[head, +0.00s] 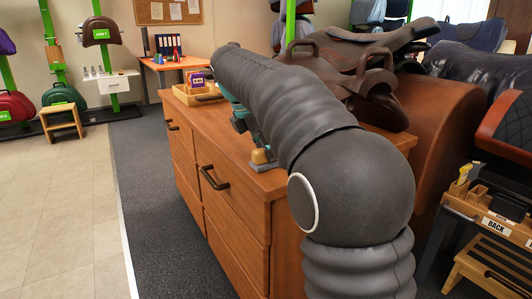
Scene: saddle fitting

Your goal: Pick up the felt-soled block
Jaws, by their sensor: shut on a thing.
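The felt-soled block (261,157), small and tan with a grey sole, is at the near end of the wooden cabinet top in the head view. My gripper (258,146) reaches down to it from above and is shut on it. My dark, ribbed arm hides much of the gripper and part of the space around the block. I cannot tell whether the sole touches the cabinet top or is slightly above it.
The wooden cabinet (235,183) has drawers with dark handles. A shallow wooden tray (187,97) with a purple box (197,79) stands at its far end. Brown saddles (378,85) sit to the right behind my arm. A cart (487,215) stands at the right. The floor at the left is clear.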

